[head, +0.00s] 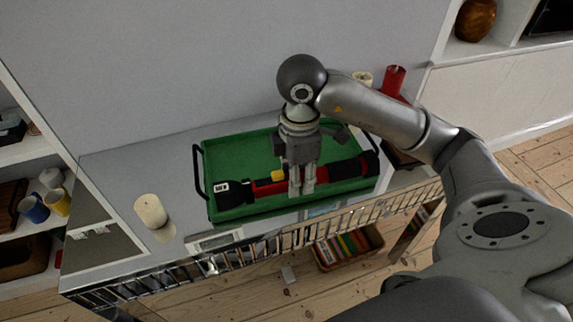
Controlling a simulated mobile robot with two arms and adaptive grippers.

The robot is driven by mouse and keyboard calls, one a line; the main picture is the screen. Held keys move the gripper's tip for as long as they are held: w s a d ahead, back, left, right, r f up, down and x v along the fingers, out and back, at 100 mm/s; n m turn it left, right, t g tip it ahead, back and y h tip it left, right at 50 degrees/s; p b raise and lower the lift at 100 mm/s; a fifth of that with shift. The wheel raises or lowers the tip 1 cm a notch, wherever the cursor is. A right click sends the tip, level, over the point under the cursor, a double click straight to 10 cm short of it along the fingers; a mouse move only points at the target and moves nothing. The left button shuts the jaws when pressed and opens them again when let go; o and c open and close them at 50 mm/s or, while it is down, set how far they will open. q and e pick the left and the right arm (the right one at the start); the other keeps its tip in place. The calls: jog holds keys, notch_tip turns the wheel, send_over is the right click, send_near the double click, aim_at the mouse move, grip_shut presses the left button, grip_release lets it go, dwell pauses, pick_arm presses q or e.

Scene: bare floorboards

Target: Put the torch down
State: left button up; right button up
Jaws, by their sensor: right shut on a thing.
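The torch (342,170) is red and black with a yellow part near its middle. It lies lengthwise across the green tray (226,151), which has dark handles and stands on the grey top of a cabinet. My right gripper (301,190) points down over the tray, its fingers shut on the torch's red body. The fingers hide part of the torch. I cannot tell whether the torch touches the tray floor. My left gripper is not in view.
A cream cylinder (150,211) stands left of the tray. A red cup-like thing (393,80) and a cream cylinder (363,79) stand behind my right arm. Shelves with mugs (33,209) are at the left. A crate of books (347,246) is below.

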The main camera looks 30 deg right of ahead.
jog(key=w+d+f, duration=0.2)
jog(key=w+f, duration=0.1)
jog(key=w+d+f, duration=0.1)
jog(key=w+f, duration=0.2)
jog(key=w, duration=0.1)
jog(key=w+d+f, duration=0.2)
jog(key=w+f, duration=0.1)
jog(key=w, duration=0.1)
jog(key=shift+w+d, duration=0.2)
jog(key=shift+d, duration=0.15)
jog(key=shift+w+f, duration=0.15)
jog(key=shift+f, duration=0.05)
notch_tip(320, 180, down, 3)
jog(key=shift+d+f+p, duration=0.1)
jog(key=shift+p, duration=0.5)
jog(key=shift+f, duration=0.2)
jog(key=o, duration=1.2)
